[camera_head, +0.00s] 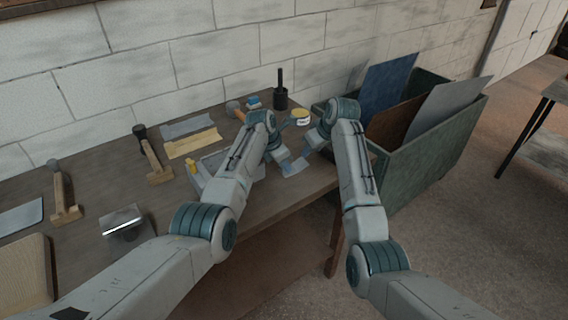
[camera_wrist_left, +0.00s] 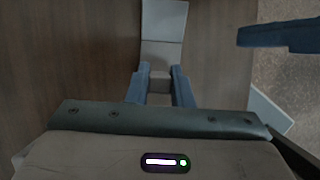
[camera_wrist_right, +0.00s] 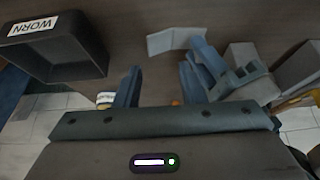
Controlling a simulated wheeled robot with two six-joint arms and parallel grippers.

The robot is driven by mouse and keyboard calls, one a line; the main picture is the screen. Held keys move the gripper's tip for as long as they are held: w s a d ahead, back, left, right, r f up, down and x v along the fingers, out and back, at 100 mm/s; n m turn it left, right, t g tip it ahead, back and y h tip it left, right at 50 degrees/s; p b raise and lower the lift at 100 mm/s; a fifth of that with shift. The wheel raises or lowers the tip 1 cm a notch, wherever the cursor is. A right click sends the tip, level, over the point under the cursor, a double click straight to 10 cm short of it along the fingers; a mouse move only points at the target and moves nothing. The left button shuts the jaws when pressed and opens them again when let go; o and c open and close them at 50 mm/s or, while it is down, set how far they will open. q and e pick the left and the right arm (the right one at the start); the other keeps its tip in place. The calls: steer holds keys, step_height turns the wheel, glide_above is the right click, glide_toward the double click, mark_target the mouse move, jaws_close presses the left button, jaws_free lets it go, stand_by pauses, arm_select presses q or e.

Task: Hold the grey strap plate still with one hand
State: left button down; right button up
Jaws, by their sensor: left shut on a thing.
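The grey strap plate (camera_head: 295,167) is a bent strip near the front right edge of the bench. It also shows in the left wrist view (camera_wrist_left: 162,25), with a crease across it, and in the right wrist view (camera_wrist_right: 170,40). My left gripper (camera_wrist_left: 158,85) is shut on the near end of the plate; a small grey-beige piece shows between its fingers. My right gripper (camera_wrist_right: 158,88) is open and empty, its fingers wide apart, close beside the left gripper. In the head view the right arm partly hides its fingers.
A green crate (camera_head: 430,150) with upright sheets stands right of the bench (camera_head: 290,205). A yellow-lidded tin (camera_head: 301,116) and a dark cup (camera_head: 280,98) stand at the back. Mallets, wooden pieces and a shiny metal part (camera_head: 122,223) lie left. A bin labelled WORN (camera_wrist_right: 60,62) appears in the right wrist view.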

steer(key=shift+w, duration=0.15)
steer(key=c, duration=0.5)
steer(key=shift+w+a+r, duration=0.15)
steer(key=shift+w, duration=0.15)
jaws_close()
steer(key=shift+g+h, duration=0.3)
steer(key=shift+g, duration=0.1)
steer(key=shift+w+a+f, duration=0.3)
steer(key=shift+w+f, duration=0.35)
steer(key=shift+f, duration=0.3)
steer(key=shift+w+a+f, duration=0.3)
steer(key=shift+w+f, duration=0.4)
steer(key=shift+f, duration=0.2)
steer(key=shift+w+a+f, duration=0.3)
steer(key=shift+w+f, duration=0.35)
steer(key=shift+f, duration=0.3)
